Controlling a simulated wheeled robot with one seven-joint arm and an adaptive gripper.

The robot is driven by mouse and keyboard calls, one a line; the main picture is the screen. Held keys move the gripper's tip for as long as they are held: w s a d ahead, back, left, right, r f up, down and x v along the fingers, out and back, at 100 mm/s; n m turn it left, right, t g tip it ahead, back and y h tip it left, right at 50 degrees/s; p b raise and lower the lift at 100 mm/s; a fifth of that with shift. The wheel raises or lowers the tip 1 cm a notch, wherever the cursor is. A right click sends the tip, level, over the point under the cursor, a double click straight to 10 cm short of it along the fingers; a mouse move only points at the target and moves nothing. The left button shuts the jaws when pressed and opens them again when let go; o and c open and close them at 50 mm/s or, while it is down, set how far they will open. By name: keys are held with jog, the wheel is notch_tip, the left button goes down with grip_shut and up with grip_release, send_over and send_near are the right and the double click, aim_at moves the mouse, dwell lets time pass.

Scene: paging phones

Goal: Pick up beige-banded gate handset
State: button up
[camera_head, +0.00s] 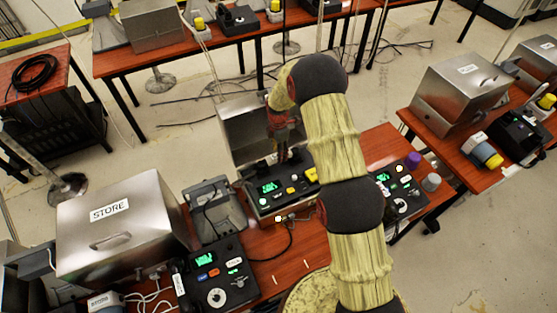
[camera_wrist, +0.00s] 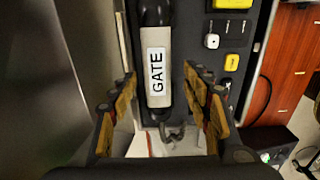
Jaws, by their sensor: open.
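The gate handset (camera_wrist: 153,15) is black with a beige band around its middle and a white label reading GATE. It lies in the wrist view's upper middle, its coiled cord at the lower end. My gripper (camera_wrist: 161,78) is open, with one finger on each side of the handset's line; nothing is gripped. I cannot tell whether the fingertips touch it. In the head view my gripper (camera_head: 283,128) is over the middle phone unit (camera_head: 268,187), which has a green display and several buttons. My arm and gripper largely hide the handset there.
An open steel box (camera_head: 245,132) stands close behind and left of my gripper. A closed steel box marked STORE (camera_head: 85,240) and another phone (camera_head: 225,285) are at the left. A phone with purple and grey knobs (camera_head: 405,185) is right of my arm.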

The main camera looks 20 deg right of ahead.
jog(key=shift+w+d+f, duration=0.1)
jog(key=shift+w+f, duration=0.1)
jog(key=shift+f, duration=1.65)
jog(key=shift+c, duration=0.8)
grip_shut()
